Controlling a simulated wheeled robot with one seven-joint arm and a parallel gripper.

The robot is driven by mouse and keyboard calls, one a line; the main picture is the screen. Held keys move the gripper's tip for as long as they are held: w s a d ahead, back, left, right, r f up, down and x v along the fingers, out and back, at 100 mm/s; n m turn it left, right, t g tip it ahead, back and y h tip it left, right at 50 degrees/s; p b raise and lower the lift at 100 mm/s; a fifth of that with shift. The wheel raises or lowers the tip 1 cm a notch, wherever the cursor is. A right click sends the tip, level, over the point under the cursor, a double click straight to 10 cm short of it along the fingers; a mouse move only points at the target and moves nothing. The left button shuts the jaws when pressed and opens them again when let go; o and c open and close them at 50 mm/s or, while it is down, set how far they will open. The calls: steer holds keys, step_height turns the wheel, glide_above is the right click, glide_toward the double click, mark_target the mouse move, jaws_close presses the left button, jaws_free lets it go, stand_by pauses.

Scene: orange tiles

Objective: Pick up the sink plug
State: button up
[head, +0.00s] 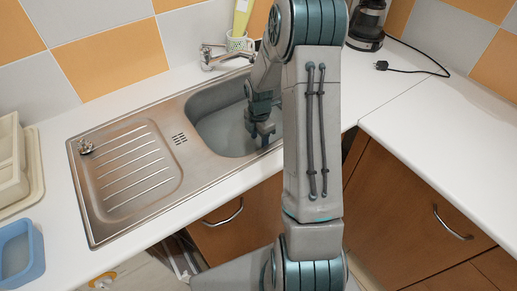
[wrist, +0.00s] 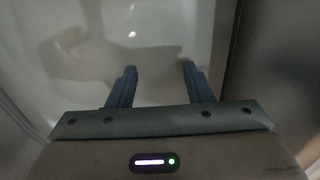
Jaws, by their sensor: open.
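A small metal piece (head: 86,147), which may be the sink plug, sits at the left corner of the drainboard (head: 125,175); it is too small to be sure. My gripper (head: 262,136) is down inside the sink basin (head: 222,125), at its right side, far from that piece. In the wrist view the two blue fingers (wrist: 160,84) are apart with nothing between them. Below them is the pale basin floor (wrist: 85,60) with a soft shadow. No plug is clear there. My arm hides the basin's right part in the head view.
A faucet (head: 222,58) stands behind the basin. A coffee maker (head: 367,24) and a black cord (head: 420,71) are at the back right. A dish rack (head: 14,165) and a blue tub (head: 20,252) are at the left. The right counter (head: 440,125) is mostly clear.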

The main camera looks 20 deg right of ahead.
steer(key=shift+f, duration=1.1)
jaws_close()
steer(key=shift+r, duration=0.1)
